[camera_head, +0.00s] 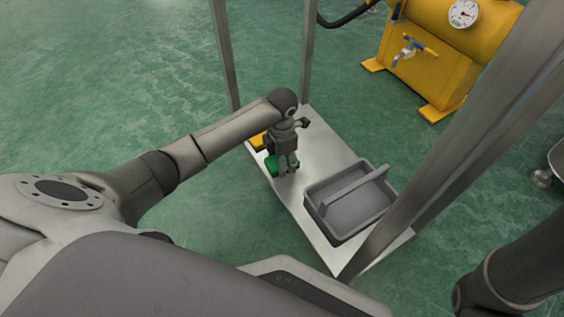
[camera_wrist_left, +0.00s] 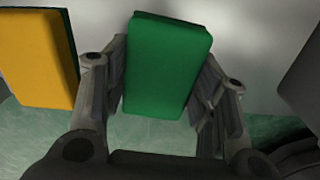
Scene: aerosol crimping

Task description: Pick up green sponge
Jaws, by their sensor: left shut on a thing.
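The green sponge (camera_wrist_left: 168,68) is a flat block between the two fingers of my left gripper (camera_wrist_left: 165,92) in the left wrist view. The fingers touch its left and right sides, so the gripper is shut on it. In the head view the sponge (camera_head: 272,164) shows only in part, low on the metal shelf (camera_head: 317,147), with my left gripper (camera_head: 287,168) over it hiding the rest. I cannot tell whether the sponge still touches the shelf. My right gripper is not in view; only a dark part of an arm shows at the lower right of the head view.
A yellow sponge (camera_wrist_left: 38,58) lies just left of the green one; it also shows in the head view (camera_head: 257,141). A grey caddy with a handle (camera_head: 350,200) stands on the shelf to the right. Metal posts (camera_head: 307,50) rise at the shelf's corners. A yellow tank (camera_head: 440,50) stands behind.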

